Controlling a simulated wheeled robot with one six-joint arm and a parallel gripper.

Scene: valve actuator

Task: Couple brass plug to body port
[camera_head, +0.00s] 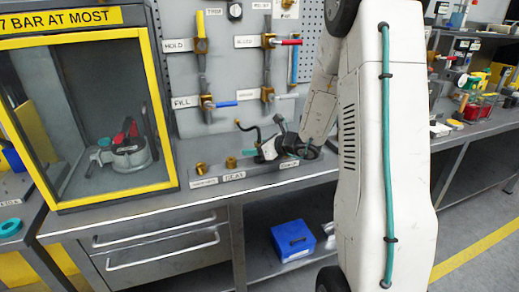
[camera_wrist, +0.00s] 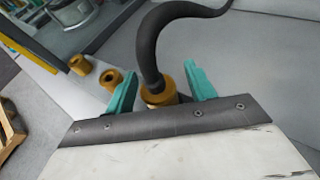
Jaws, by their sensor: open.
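In the wrist view, a brass plug (camera_wrist: 160,96) on the end of a thick black hose (camera_wrist: 149,50) sits between the two teal fingers of my gripper (camera_wrist: 161,72). The fingers stand apart, with a visible gap at each side of the plug. The plug's lower end is hidden behind my gripper's dark front edge. In the head view my gripper (camera_head: 260,152) is low over the bench beside the hose (camera_head: 246,128); its fingers are too small to make out. I cannot tell which brass fitting is the body port.
Two brass fittings stand on the bench, left (camera_head: 201,170) and right (camera_head: 231,162), behind labels. A yellow-framed cabinet (camera_head: 165,120) holds a grey device with a red handle (camera_head: 127,132). A panel of valves rises behind. A blue box (camera_head: 293,240) is on the lower shelf.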

